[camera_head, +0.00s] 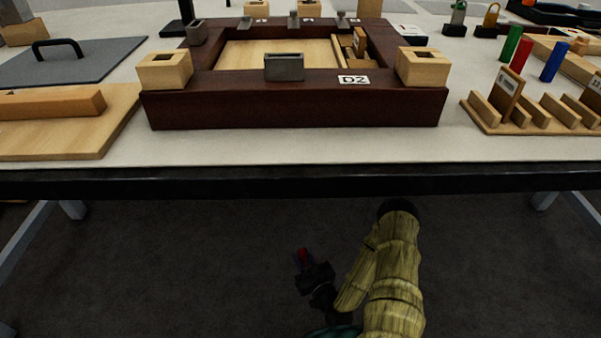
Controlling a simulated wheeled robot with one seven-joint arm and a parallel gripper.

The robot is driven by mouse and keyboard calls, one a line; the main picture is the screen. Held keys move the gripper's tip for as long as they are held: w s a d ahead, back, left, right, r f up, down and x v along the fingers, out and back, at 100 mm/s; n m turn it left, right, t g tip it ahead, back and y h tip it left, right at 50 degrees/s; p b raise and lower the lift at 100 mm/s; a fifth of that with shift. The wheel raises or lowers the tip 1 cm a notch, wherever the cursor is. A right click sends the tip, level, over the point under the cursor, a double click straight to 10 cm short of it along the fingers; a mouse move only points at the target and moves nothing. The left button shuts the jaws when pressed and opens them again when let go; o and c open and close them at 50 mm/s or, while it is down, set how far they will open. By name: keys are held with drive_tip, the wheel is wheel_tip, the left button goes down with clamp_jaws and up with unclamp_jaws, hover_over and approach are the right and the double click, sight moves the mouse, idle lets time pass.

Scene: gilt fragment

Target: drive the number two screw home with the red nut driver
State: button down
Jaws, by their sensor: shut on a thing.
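My gripper (310,270) is low in front of the table, below its front edge. It is dark and small in the view, and it is shut on a small red thing (303,256); I cannot tell whether this is the red nut driver. A red handle (521,54) stands at the back right of the table between a green handle (511,43) and a blue handle (554,62). A dark red-brown frame (230,108) with a "D2" label (354,79) lies on the table. I cannot make out the number two screw.
The table's black front edge (200,180) lies between my gripper and the frame. Pale wooden blocks (423,68) and a grey block (284,68) sit on the frame. A slotted wooden rack (510,117) is at right, a wooden board (110,135) at left. The front table strip is clear.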

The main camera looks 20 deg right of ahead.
wheel_tip(320, 180, up, 29)
drive_tip(key=a+n+g+y+p, duration=0.1)
drive_tip(key=n+y+p, duration=0.2)
drive_tip(key=p, duration=1.3)
drive_tip(key=shift+s+r+g+y, duration=0.25)
drive_tip(key=shift+g+y, duration=0.15)
drive_tip(key=shift+y, duration=0.6)
drive_tip(key=shift+a+f, duration=0.1)
drive_tip(key=shift+a, duration=0.05)
